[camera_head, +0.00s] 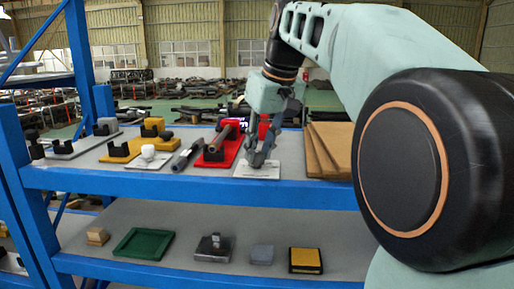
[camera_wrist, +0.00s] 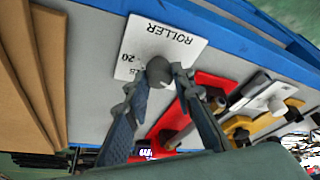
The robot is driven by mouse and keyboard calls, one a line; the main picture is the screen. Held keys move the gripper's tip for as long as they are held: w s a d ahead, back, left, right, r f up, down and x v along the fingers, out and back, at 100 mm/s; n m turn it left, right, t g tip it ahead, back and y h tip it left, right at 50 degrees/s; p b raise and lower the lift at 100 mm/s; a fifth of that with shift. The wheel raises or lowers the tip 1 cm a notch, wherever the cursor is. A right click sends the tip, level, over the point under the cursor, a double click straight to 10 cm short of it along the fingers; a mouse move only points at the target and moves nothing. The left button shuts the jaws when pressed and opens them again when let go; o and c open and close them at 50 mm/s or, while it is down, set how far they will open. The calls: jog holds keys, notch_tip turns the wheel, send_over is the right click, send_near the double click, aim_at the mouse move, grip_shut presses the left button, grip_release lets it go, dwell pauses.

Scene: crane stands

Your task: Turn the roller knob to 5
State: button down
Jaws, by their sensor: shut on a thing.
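The roller knob (camera_wrist: 158,71) is a grey round knob on a white plate (camera_wrist: 178,45) lettered "ROLLER", with the number 20 readable beside it in the wrist view. My gripper (camera_wrist: 159,84) is shut on the knob, with one finger on each side of it. In the head view my gripper (camera_head: 258,158) points down onto the white plate (camera_head: 258,172) near the shelf's front edge. The fingers hide the knob there. The other numbers on the plate are hidden or too small to read, so the knob's setting cannot be told.
A red stand (camera_head: 221,150) with a grey tube is close to the left of the plate. Yellow stands (camera_head: 124,150) are farther left. Brown boards (camera_head: 331,147) lie close on the right. The blue shelf edge (camera_head: 180,187) runs in front. A green tray (camera_head: 143,244) is on the lower shelf.

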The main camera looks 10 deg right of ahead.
jog(key=m+h+p, duration=0.1)
jog(key=m, duration=0.2)
jog(key=shift+a+r+m, duration=0.1)
jog(key=shift+a+m, duration=0.05)
jog(key=shift+m, duration=0.25)
jog(key=shift+m+h+p, duration=0.55)
jog(key=shift+m+h, duration=0.15)
jog(key=shift+m, duration=0.5)
jog(key=c, duration=1.7)
grip_release()
jog(key=shift+o, duration=0.2)
jog(key=v, duration=1.1)
jog(key=shift+s+r, duration=0.3)
jog(key=shift+r, duration=0.05)
jog(key=shift+a+r, duration=0.1)
